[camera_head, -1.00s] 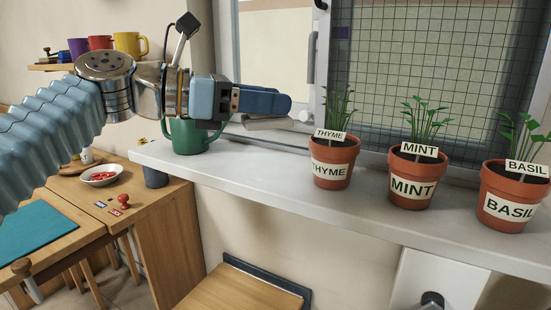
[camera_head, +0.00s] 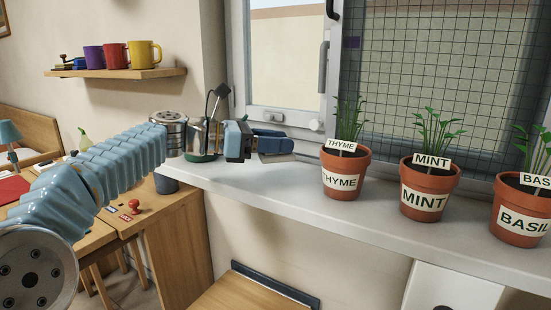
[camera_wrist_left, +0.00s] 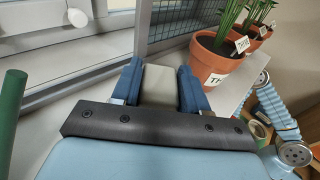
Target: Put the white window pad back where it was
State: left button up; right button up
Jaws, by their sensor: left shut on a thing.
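My left gripper (camera_head: 275,145) is over the window sill (camera_head: 330,222), left of the thyme pot and in front of the window frame. Its blue fingers are shut on a pale grey-white block, the white window pad (camera_wrist_left: 158,86), which shows between them in the left wrist view. In the head view the pad (camera_head: 277,157) shows only as a light edge under the fingers. Whether it touches the sill I cannot tell. A small white square (camera_head: 275,117) and a round white knob (camera_head: 317,123) are on the window frame. My right gripper is not in view.
Potted thyme (camera_head: 345,170), mint (camera_head: 428,190) and basil (camera_head: 522,215) stand along the sill to the right. A mesh screen (camera_head: 430,75) covers the right window. The sill just left of the thyme is clear.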

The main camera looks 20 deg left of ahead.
aim_at(276, 157)
pick_arm(q)
jog(key=shift+w+a+f, duration=0.1)
jog(key=shift+w+f, duration=0.1)
jog(key=shift+f, duration=0.8)
jog(key=shift+w+a+f, duration=0.1)
jog(key=shift+w+f, duration=0.05)
jog(key=shift+f, duration=0.85)
jog(key=shift+f, duration=0.2)
jog(key=o, duration=1.1)
jog(key=shift+o, duration=0.2)
jog(key=shift+r, duration=0.25)
jog(key=v, duration=1.2)
jog(key=shift+f, duration=0.15)
